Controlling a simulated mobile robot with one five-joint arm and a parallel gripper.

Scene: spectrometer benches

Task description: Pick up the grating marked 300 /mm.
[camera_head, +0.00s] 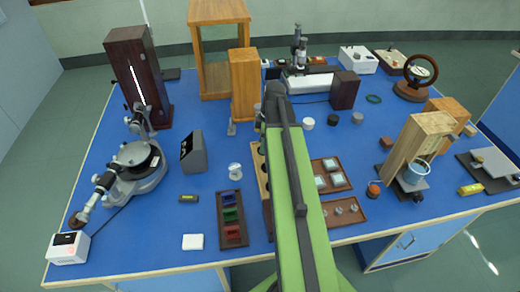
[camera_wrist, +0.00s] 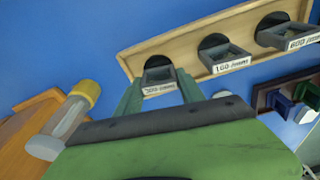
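A pale wooden rack (camera_wrist: 130,62) lies across the top of the wrist view, with gratings in round dark recesses. The grating whose blurred label seems to read 300 /mm (camera_wrist: 159,75) is at its left end. The grating marked 100 /mm (camera_wrist: 226,58) is in the middle and one marked 600 /mm (camera_wrist: 291,36) at the right. My gripper (camera_wrist: 160,82) has its two green fingers apart, one on each side of the 300 /mm label; contact is not clear. In the head view the rack (camera_head: 267,222) is largely hidden behind my green arm, and my gripper cannot be made out.
A yellow-capped tube (camera_wrist: 72,113) and a wooden block (camera_wrist: 25,135) are left of my gripper. A tray with coloured holders (camera_head: 222,232) stands left of the rack; trays with glass pieces (camera_head: 343,188) are right. A wooden box (camera_head: 244,85) stands behind.

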